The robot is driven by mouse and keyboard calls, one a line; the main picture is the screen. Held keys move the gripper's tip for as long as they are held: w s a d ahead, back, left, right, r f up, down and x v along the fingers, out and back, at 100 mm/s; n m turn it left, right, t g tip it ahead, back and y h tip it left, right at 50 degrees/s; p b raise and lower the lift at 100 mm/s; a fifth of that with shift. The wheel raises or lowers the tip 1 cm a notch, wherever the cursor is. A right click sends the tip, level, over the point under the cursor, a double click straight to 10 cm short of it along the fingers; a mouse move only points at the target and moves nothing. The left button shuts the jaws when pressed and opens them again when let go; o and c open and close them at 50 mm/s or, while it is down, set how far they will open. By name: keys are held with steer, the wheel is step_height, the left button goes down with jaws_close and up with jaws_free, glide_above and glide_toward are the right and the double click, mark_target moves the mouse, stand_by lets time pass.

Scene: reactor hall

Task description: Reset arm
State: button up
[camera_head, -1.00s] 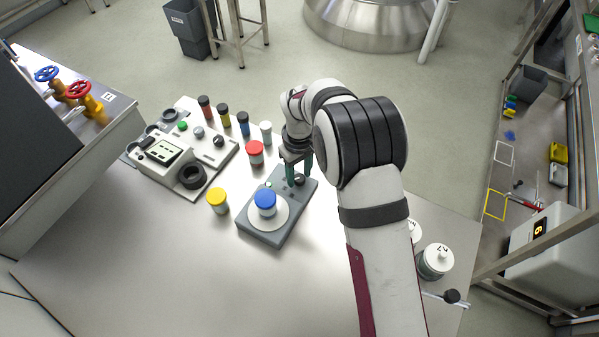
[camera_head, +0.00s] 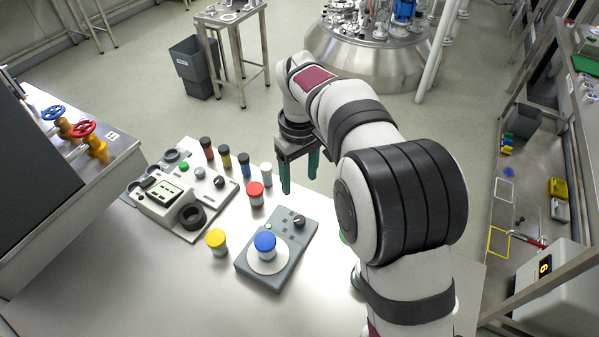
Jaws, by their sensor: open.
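My gripper (camera_head: 300,185) hangs with its two teal fingers pointing down, apart and with nothing between them. It is in the air over the far side of the bench (camera_head: 120,275), above and behind the grey stirrer plate (camera_head: 278,268). A blue-capped jar (camera_head: 265,246) stands upright on the stirrer's round white plate. The stirrer's black knob (camera_head: 299,221) is in plain view below my gripper. My arm covers the right part of the bench.
A yellow-capped jar (camera_head: 216,242) and a red-capped jar (camera_head: 255,193) stand left of the stirrer. Several small vials (camera_head: 226,157) stand in a row behind. A white instrument (camera_head: 172,205) lies further left. The front left of the bench is clear.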

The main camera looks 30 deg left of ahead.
steer(key=shift+r, duration=0.5)
